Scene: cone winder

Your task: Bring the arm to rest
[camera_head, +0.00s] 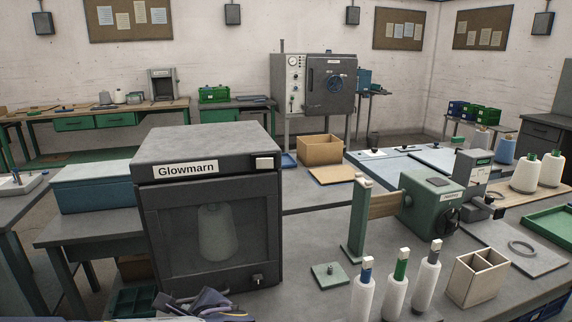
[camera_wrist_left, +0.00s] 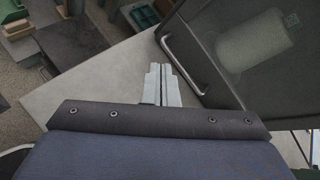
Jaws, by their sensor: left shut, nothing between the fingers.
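My left gripper (camera_wrist_left: 161,70) shows in the left wrist view with its two pale fingers together and nothing between them. It is near a metal bar handle (camera_wrist_left: 184,65) on the dark cabinet; whether they touch is hard to tell. In the head view, part of my left arm (camera_head: 203,302) shows at the bottom edge, in front of the dark cabinet labelled Glowmarn (camera_head: 208,155). The cabinet door looks shut, and a pale cone (camera_head: 216,233) shows dimly through its window. My right gripper is not in view.
Right of the cabinet, a bench carries a green winder (camera_head: 430,203), several yarn spools, an open wooden box (camera_head: 474,279) and a green post (camera_head: 358,220). A cardboard box (camera_head: 320,149) stands behind. A blue box (camera_head: 92,186) sits left of the cabinet.

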